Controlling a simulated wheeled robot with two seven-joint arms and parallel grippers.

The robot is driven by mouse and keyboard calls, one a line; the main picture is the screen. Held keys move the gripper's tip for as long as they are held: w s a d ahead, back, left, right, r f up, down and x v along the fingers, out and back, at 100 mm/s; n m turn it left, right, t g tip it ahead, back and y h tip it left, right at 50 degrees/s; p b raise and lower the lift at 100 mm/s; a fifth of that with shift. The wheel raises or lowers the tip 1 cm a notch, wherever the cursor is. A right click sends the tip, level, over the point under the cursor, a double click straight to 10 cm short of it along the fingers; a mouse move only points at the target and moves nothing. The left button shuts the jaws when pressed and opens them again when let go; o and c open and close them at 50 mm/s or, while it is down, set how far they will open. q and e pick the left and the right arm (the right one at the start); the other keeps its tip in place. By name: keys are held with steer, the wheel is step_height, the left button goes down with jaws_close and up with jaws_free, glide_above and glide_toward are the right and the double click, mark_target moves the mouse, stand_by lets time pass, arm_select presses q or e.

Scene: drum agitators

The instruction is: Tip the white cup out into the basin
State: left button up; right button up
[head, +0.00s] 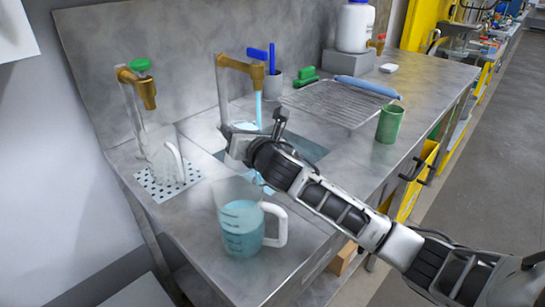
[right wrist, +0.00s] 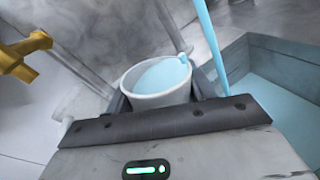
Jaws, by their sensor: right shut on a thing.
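The white cup (head: 241,127) is held at the near left side of the basin (head: 307,147), close under the brass tap (head: 243,65). In the right wrist view the cup (right wrist: 157,97) holds pale blue liquid and looks roughly upright. My right gripper (head: 238,144) is shut on it, with a finger on each side (right wrist: 160,103). A blue stream (head: 259,108) runs from the tap. In the wrist view the stream (right wrist: 213,45) passes beside the cup's rim, and the basin (right wrist: 275,75) holds blue water. My left gripper is not in view.
A clear measuring jug (head: 241,230) with blue liquid stands in front. Another clear jug (head: 160,155) is on the perforated drain at left, under a green-topped tap (head: 140,82). A wire rack (head: 340,103) and green cup (head: 390,124) are at right.

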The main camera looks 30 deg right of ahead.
steer(key=shift+f, duration=0.2)
steer(key=shift+d+r, duration=0.1)
arm_select(q)
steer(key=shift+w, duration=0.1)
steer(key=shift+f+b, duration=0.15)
steer(key=shift+b, duration=0.15)
arm_select(e)
steer(key=shift+w+d+f+m, duration=0.15)
steer(key=shift+d+f+m, duration=0.15)
steer(key=shift+m, duration=0.1)
arm_select(q)
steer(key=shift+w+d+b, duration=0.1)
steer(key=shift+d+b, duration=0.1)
steer(key=shift+b, duration=0.2)
arm_select(e)
steer(key=shift+w+d+f+m+g, duration=0.15)
steer(key=shift+d+f+m+g, duration=0.15)
steer(key=shift+d+m, duration=0.25)
arm_select(q)
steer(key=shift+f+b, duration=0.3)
steer(key=shift+b, duration=0.1)
arm_select(e)
steer(key=shift+w+d+f+m+y, duration=0.2)
steer(key=shift+d+f+m+y, duration=0.15)
steer(key=shift+d+m, duration=0.1)
steer(key=shift+d+r+m+g, duration=0.3)
steer(key=shift+m+g, duration=0.1)
steer(key=shift+m, duration=0.3)
stand_by(0.7)
